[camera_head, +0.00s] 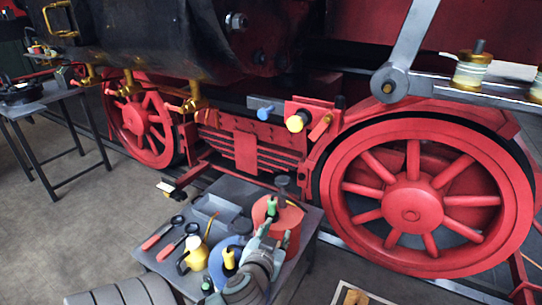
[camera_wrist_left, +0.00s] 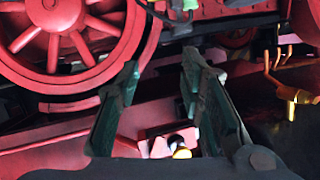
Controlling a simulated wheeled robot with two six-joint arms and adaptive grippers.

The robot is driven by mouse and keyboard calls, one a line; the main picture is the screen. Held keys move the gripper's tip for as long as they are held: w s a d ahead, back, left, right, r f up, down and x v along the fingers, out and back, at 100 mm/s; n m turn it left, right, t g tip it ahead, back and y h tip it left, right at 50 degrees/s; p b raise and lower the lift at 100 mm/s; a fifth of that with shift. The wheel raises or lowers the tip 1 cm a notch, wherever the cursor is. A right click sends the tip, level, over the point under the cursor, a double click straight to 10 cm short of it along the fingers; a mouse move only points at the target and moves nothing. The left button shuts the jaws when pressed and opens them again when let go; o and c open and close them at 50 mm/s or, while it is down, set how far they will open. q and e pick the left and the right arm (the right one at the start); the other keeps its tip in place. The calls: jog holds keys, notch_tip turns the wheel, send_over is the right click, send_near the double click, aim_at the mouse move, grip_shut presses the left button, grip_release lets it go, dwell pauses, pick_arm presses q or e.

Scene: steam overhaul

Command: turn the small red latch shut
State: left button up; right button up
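A small red latch (camera_head: 321,127) with an orange tint slants on the red frame, just left of the large right wheel. A yellow-ended knob (camera_head: 297,122) sits left of it, and a blue-ended pin (camera_head: 265,113) further left. My left gripper (camera_head: 272,222) is over the tool table, below and apart from the latch. In the left wrist view its two dark green fingers (camera_wrist_left: 160,78) stand apart with nothing between the tips. A yellow-ended knob (camera_wrist_left: 181,151) shows low between the fingers there; I cannot make out the latch in that view. My right gripper is not in view.
The tool table (camera_head: 150,262) holds a yellow oil can (camera_head: 195,254), a red can (camera_head: 290,215), a grey tray (camera_head: 216,208) and other tools close around the gripper. Large red wheel (camera_head: 412,200) stands at right. Another table (camera_head: 45,98) is at left; floor between is clear.

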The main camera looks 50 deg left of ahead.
pick_arm(q)
jog(key=s+d+f+m+g+h+p, duration=0.1)
jog(key=s+d+f+g+h, duration=0.1)
jog(key=f, duration=0.7)
jog(key=shift+s+d+m+g, duration=0.2)
jog(key=shift+s+m+g, duration=0.2)
jog(key=shift+s+g, duration=0.4)
jog(key=shift+f, duration=0.1)
